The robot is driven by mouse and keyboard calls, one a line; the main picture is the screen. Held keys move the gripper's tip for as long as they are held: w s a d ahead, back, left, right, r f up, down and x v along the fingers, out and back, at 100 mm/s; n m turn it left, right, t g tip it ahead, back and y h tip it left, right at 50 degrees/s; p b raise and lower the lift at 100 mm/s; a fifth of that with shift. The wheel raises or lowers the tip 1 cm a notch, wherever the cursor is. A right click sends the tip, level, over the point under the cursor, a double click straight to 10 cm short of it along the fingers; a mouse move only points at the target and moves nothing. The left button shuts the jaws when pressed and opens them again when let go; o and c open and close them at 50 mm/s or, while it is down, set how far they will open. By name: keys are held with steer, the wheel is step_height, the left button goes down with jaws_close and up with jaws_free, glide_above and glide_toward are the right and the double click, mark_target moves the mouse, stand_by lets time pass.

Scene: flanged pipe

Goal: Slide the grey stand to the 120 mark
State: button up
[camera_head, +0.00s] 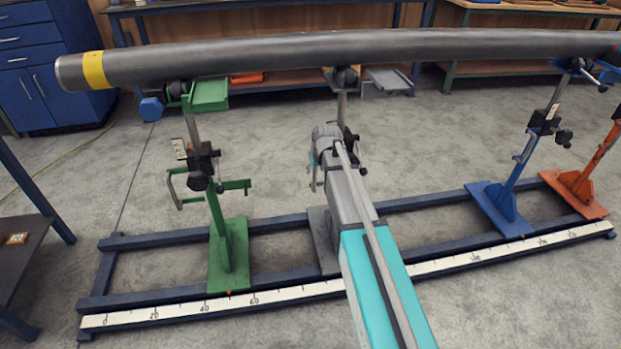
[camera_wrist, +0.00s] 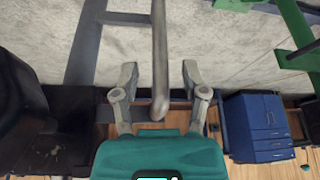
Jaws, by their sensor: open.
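The grey stand's base (camera_head: 321,240) sits on the blue rail frame, right of the green stand, partly hidden behind my arm. Its post (camera_head: 342,108) rises to the pipe, and a grey tray (camera_head: 386,82) shows at its top. The white scale (camera_head: 180,311) runs along the front rail; my arm covers its middle, and I cannot read the 120 mark. My gripper (camera_head: 326,152) is at the grey stand's post, at mid-height. In the wrist view my gripper (camera_wrist: 160,78) is open, with a grey bar (camera_wrist: 159,45) between its fingers, apart from both.
The green stand (camera_head: 229,255) is on the left; the blue stand (camera_head: 502,208) and orange stand (camera_head: 575,190) are on the right. The long dark pipe (camera_head: 280,54) lies across above. Bare rail shows between the grey and blue stands.

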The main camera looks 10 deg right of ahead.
steer(key=shift+b+x, duration=0.9)
steer(key=shift+x, duration=0.4)
jaws_close()
